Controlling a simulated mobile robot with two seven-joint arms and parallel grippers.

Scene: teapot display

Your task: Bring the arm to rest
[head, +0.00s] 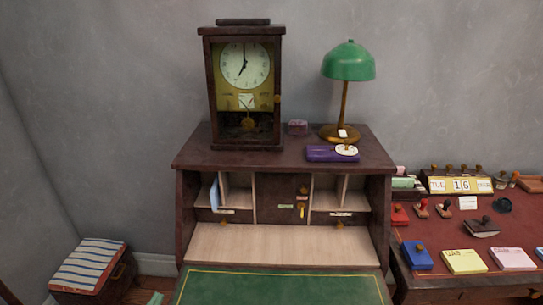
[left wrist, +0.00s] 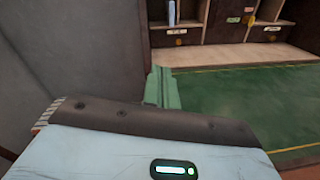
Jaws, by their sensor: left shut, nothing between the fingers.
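My left gripper (head: 155,298) barely shows at the bottom edge of the head view, left of the desk's green top. Only its green fingertips are visible there. In the left wrist view its green fingers (left wrist: 161,88) are shut with nothing between them. They show in front of the left edge of the green writing surface (left wrist: 235,100). Whether they touch the desk cannot be told. My right gripper is in neither view.
The desk (head: 280,244) carries a clock (head: 246,125), a green lamp (head: 348,65) and a purple box (head: 325,153). A striped-topped box (head: 88,266) stands at the lower left. A red-topped table (head: 455,235) with stamps and note pads is at right. Bare wall (head: 110,120) lies left of the desk.

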